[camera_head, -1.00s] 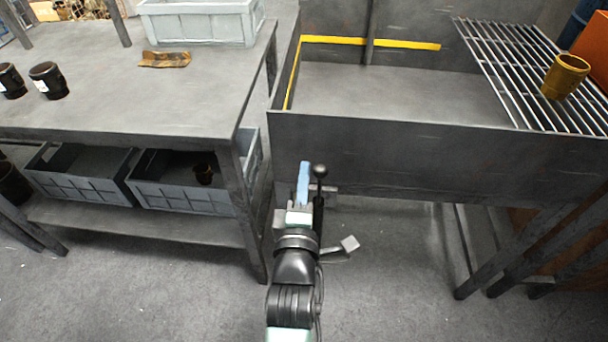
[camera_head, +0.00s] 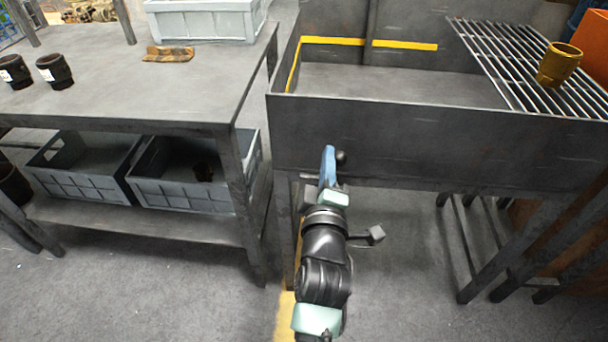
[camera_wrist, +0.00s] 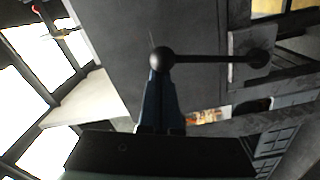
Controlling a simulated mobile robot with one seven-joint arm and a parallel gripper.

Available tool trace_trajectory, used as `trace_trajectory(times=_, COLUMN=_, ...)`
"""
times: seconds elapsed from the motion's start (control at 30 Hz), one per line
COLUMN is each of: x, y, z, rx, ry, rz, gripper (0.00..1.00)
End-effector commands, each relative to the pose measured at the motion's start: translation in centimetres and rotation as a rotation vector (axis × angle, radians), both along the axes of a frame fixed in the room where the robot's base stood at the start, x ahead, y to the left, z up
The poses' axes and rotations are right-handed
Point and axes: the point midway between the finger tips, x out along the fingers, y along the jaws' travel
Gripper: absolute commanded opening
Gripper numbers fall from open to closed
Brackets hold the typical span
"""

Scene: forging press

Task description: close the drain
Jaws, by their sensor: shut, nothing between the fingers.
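The drain lever's black ball knob (camera_head: 341,157) shows in front of the grey tank's front wall (camera_head: 440,150). In the wrist view the ball (camera_wrist: 161,58) is at the centre top, and its dark rod (camera_wrist: 210,59) runs right to a round joint on a grey bracket. My gripper (camera_head: 328,152) is shut and empty, its blue fingers upright just left of the knob. In the wrist view its fingertips (camera_wrist: 159,78) lie right at the ball, touching or nearly so. The drain outlet itself is not clearly visible.
A yellow-brown cup (camera_head: 558,64) stands on the wire rack (camera_head: 515,62) at the tank's right. A work table (camera_head: 130,95) with black cups and crates is close on the left. Tank legs stand at the right; a yellow floor strip lies below my arm.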

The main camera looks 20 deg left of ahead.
Motion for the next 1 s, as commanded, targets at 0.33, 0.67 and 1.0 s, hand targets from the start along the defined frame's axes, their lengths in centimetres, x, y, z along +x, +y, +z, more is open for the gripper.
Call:
trace_trajectory(times=0.33, x=1.3, y=-4.1, z=-2.0, rx=0.318, ry=0.089, rz=-0.003, gripper=0.00)
trace_trajectory(times=0.67, x=2.0, y=-6.8, z=-3.7, rx=0.566, ry=0.162, rz=-0.001, gripper=0.00)
trace_trajectory(times=1.0, x=2.4, y=-8.0, z=-4.9, rx=0.698, ry=0.203, rz=0.000, gripper=0.00)
